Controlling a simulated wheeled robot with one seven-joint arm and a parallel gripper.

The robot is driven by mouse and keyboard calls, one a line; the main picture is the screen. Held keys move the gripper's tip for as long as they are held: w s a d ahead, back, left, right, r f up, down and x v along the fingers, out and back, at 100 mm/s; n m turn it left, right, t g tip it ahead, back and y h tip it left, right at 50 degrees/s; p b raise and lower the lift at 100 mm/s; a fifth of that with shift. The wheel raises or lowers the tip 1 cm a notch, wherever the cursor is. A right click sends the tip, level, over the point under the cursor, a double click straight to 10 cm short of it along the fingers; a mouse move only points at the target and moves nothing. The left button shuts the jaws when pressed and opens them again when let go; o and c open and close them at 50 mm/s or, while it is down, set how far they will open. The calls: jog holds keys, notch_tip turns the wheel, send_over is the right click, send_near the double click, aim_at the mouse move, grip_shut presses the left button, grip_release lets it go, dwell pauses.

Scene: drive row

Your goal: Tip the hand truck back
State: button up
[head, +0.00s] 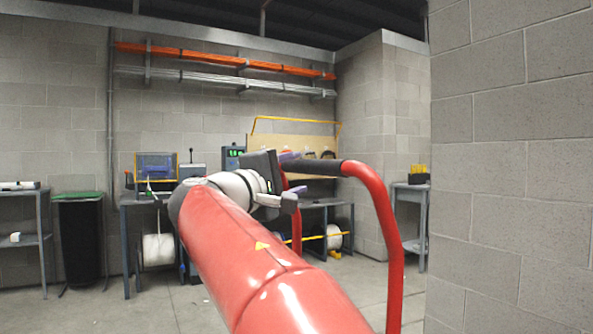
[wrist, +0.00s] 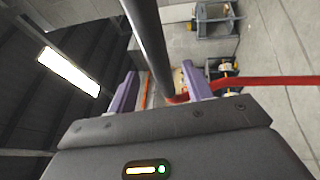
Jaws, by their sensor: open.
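The hand truck's handle shows in the head view as a red tube (head: 384,212) bending down at the right, with a black grip (head: 326,168) across its top. My gripper (head: 294,172) is at the left part of this grip. In the wrist view the dark grip (wrist: 151,45) runs between the two purple fingers of my gripper (wrist: 158,84), which stand apart on either side of it. The jaws are open around the grip, not closed on it. The red tube (wrist: 265,82) also shows at the right there. The truck's lower frame and wheels are hidden or out of view.
A block wall (head: 515,160) stands close on the right. A workbench (head: 135,200) with equipment and cable spools lines the back wall. A dark bin with a green top (head: 80,240) stands at the left. Bare floor (head: 195,308) shows between.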

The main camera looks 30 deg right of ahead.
aim_at(307, 168)
jog(key=p+x, duration=0.1)
jog(key=x, duration=0.6)
jog(key=shift+d+r, duration=0.15)
jog(key=shift+d, duration=0.15)
grip_shut()
